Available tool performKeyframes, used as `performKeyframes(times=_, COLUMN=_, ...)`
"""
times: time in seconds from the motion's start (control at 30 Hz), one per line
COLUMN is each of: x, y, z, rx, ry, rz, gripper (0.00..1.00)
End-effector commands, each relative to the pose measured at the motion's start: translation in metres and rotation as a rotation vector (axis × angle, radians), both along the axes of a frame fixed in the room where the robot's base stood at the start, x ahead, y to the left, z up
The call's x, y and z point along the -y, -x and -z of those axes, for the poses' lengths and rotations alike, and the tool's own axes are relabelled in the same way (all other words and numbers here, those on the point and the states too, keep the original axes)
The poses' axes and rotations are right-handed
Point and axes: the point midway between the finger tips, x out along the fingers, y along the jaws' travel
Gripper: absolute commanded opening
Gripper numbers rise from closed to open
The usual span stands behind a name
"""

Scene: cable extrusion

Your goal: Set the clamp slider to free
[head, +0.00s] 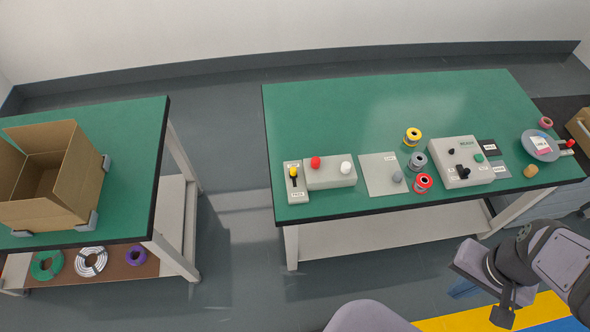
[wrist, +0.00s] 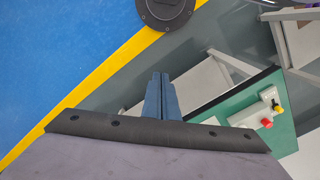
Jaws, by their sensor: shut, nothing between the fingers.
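The clamp slider (head: 297,187) is a pale plate with a dark slot and a yellow knob (head: 293,171), at the front left of the right green table. The knob sits near the far end of the slot; a label, apparently FREE, is at the near end. The slider's yellow knob also shows small in the wrist view (wrist: 278,109), at the right. My gripper (head: 462,289) is far from the slider, off the table's front edge and over the floor. Its blue fingers (wrist: 158,92) are together and empty in the wrist view.
Beside the slider is a grey box (head: 330,179) with a red and a white button. Further right are a plate with a grey knob (head: 380,173), several spools and a control box (head: 462,160). An open carton (head: 85,190) stands on the left table. The right table's back is clear.

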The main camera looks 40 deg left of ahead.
Motion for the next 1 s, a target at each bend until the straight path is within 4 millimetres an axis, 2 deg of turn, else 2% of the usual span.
performKeyframes(times=0.37, x=0.000, y=0.000, z=0.000, rx=0.000, ry=0.000, rz=0.000, gripper=0.00)
performKeyframes(times=0.47, x=-0.001, y=-0.001, z=0.001, rx=0.002, ry=-0.001, rz=-0.003, gripper=0.21)
performKeyframes(times=0.5, x=-0.003, y=-0.003, z=0.003, rx=0.007, ry=-0.004, rz=-0.008, gripper=0.25)
performKeyframes(times=0.63, x=-0.021, y=-0.022, z=0.017, rx=0.055, ry=-0.026, rz=-0.048, gripper=0.25)
performKeyframes(times=0.77, x=-0.064, y=-0.060, z=0.043, rx=0.160, ry=-0.074, rz=-0.128, gripper=0.25)
performKeyframes(times=0.87, x=-0.117, y=-0.095, z=0.068, rx=0.273, ry=-0.128, rz=-0.205, gripper=0.25)
performKeyframes(times=1.0, x=-0.206, y=-0.134, z=0.101, rx=0.454, ry=-0.205, rz=-0.307, gripper=0.25)
